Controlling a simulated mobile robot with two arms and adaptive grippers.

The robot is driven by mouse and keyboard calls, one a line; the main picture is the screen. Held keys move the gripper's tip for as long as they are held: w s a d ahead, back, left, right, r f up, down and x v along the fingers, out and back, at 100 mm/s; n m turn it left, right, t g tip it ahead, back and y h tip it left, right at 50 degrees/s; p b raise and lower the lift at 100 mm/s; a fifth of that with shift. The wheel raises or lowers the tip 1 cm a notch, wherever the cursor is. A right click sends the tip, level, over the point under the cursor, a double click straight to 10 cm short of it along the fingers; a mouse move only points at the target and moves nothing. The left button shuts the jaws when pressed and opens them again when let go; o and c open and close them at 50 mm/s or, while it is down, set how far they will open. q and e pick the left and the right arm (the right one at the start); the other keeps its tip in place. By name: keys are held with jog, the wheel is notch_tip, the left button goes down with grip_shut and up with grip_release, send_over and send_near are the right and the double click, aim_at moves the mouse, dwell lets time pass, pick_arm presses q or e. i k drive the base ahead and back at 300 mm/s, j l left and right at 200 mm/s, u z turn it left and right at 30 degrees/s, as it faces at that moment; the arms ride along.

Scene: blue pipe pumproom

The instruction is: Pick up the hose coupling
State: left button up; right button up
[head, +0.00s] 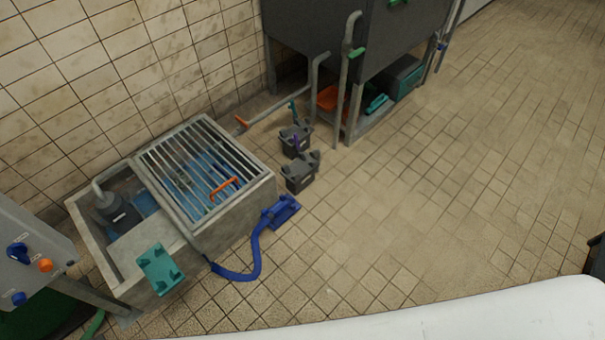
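A blue hose (238,275) comes off the front of the concrete sump and curves across the floor. Its far end meets a blue fitting (282,210) lying on the tiles beside the sump's right corner. This fitting looks like the hose coupling, but it is small and I cannot be certain. No gripper is near it. My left gripper is not in view. A dark part (597,256) cut off at the right edge may be my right gripper; its fingers cannot be made out.
The concrete sump (236,226) has a metal grate with an orange handle. A teal bracket (160,268) sits on its front corner. Two dark grey containers (299,178) stand close behind the fitting. A dark tank (375,40) stands on legs at the back. Tiled floor right of the fitting is clear.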

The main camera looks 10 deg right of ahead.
aim_at(282, 206)
jog(key=i+l+u, duration=0.15)
jog(key=i+l, duration=0.15)
jog(key=i+l+u, duration=0.15)
jog(key=l, duration=0.35)
jog(key=i+l+u, duration=0.2)
jog(key=i+l, duration=0.15)
jog(key=l, duration=0.1)
